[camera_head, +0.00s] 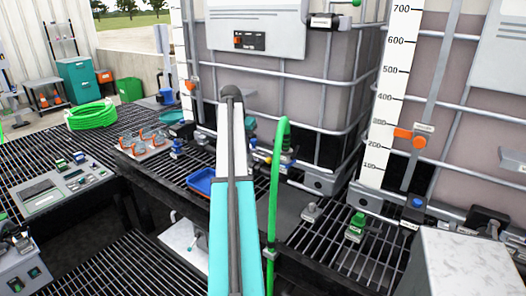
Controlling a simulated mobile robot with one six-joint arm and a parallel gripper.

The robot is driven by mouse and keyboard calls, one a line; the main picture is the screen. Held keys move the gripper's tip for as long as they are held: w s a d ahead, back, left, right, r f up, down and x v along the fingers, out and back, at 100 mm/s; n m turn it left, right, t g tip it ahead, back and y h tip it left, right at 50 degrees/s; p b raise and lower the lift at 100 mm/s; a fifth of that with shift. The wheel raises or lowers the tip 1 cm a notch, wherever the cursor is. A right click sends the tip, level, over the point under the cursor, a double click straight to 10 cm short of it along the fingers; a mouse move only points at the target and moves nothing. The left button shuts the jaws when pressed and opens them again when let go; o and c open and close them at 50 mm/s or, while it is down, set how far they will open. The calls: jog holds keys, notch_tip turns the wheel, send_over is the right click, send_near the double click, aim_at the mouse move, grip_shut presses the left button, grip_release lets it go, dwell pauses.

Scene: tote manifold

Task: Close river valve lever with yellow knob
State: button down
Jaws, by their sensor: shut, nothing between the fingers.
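My teal and white arm (232,210) reaches up the middle of the view, to a dark bend in front of a caged tote. My gripper does not show; it may be hidden behind the arm. A cluster of small blue and yellowish valve parts (262,155) sits low at the tote's front, just right of my arm. I cannot tell for sure whether its yellowish spot is the knob on the river valve lever. The lever's position is too small to read. My arm hides what lies directly behind it.
A green hose (275,190) hangs just right of my arm. A blue tray (201,181) lies left of it on the grating. An orange-handled valve (411,137) is on the right tote's scale. A grey box (465,265) stands at the lower right. A control panel (70,188) is at left.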

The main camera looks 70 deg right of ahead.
aim_at(260, 157)
jog(key=s+d+r+m, duration=0.1)
jog(key=s+d+r, duration=0.3)
jog(key=s+r, duration=0.2)
notch_tip(260, 157, up, 2)
jog(key=shift+s+m, duration=0.35)
jog(key=shift+m, duration=0.05)
jog(key=shift+f, duration=0.15)
jog(key=shift+w+a+f+p, duration=0.15)
jog(key=shift+f+p, duration=0.75)
jog(key=shift+f, duration=1.6)
jog(key=shift+s+a+f+p, duration=0.1)
jog(key=shift+f+p, duration=0.8)
jog(key=shift+f, duration=1.55)
